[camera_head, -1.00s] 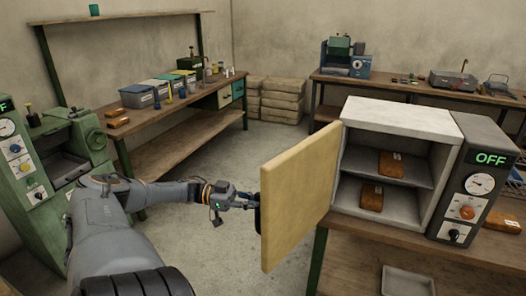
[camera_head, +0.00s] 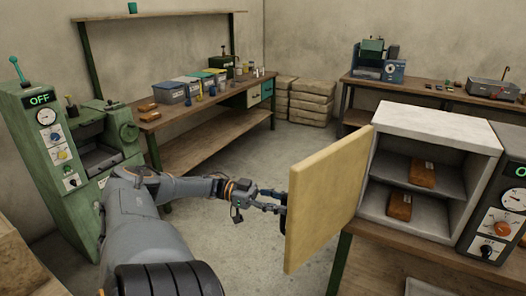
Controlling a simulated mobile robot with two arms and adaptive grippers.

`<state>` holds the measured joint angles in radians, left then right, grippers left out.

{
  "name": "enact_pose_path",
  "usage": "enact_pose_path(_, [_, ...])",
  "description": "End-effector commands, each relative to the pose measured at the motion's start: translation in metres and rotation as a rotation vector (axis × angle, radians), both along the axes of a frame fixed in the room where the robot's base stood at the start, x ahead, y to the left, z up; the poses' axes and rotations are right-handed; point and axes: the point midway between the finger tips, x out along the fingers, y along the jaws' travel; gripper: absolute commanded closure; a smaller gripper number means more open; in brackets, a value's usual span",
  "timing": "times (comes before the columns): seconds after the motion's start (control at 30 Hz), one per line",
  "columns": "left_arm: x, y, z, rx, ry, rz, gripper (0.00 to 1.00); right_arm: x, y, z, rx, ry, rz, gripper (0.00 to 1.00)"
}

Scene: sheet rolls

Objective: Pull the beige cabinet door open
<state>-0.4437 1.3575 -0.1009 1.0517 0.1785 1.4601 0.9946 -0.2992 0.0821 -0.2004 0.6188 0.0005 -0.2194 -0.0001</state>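The beige cabinet door (camera_head: 325,200) stands swung wide open on the left side of the light grey cabinet (camera_head: 437,120). Inside the cabinet, two brown blocks show: one on the upper shelf (camera_head: 423,173) and one on the bottom (camera_head: 399,207). My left gripper (camera_head: 280,204) is at the outer face of the door, next to a dark handle that is mostly hidden by the door's edge. Its fingers reach to the handle, but I cannot tell whether they grip it. My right gripper is not in view.
The cabinet stands on a wooden bench (camera_head: 385,262). A green machine (camera_head: 70,150) marked OFF is at the left. A bench with bins (camera_head: 172,92) runs along the back left. Stacked beige bags (camera_head: 311,101) are in the corner. The floor between is clear.

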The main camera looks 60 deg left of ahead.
Motion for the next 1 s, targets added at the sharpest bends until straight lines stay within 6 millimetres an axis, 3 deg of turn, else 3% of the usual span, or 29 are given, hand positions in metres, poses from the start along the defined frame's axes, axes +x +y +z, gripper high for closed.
enact_pose_path(0.3, [-0.044, 0.05, 0.0, 0.001, 0.0, 0.007, 0.61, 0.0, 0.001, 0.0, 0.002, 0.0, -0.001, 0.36])
enact_pose_path(0.5, [-0.062, 0.071, 0.0, 0.002, -0.004, 0.005, 0.61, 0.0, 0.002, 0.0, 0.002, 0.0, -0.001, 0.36])
enact_pose_path(1.0, [-0.075, 0.082, -0.001, -0.001, 0.002, 0.001, 0.61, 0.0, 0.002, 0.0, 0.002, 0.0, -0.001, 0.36])
